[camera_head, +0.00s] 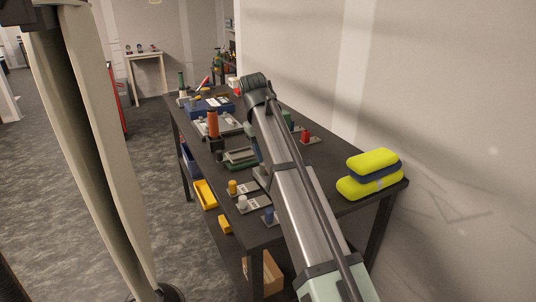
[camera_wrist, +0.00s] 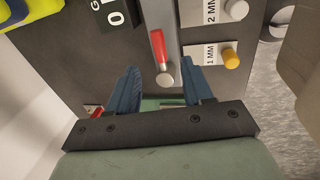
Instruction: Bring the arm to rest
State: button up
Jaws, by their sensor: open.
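My arm (camera_head: 305,215) reaches out over the dark bench (camera_head: 340,220) from the lower right in the head view. My gripper (camera_wrist: 162,72) shows in the wrist view with its two blue fingers spread apart, pointing down toward the bench. A red handle (camera_wrist: 157,45) and a round silver knob (camera_wrist: 164,80) on a grey strip show between the fingers. I cannot tell how far below the fingertips they lie. Nothing is seen gripped. In the head view my arm hides most of the gripper.
A yellow knob (camera_head: 233,187) and a white knob (camera_head: 242,202) stand on labelled plates near the bench's left edge. A tall orange-handled tool (camera_head: 213,124) stands farther back. A yellow and navy stack (camera_head: 368,174) lies at right by the wall (camera_head: 440,100). Yellow bins (camera_head: 205,195) hang at left.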

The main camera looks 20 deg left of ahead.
jog(key=shift+d, duration=0.1)
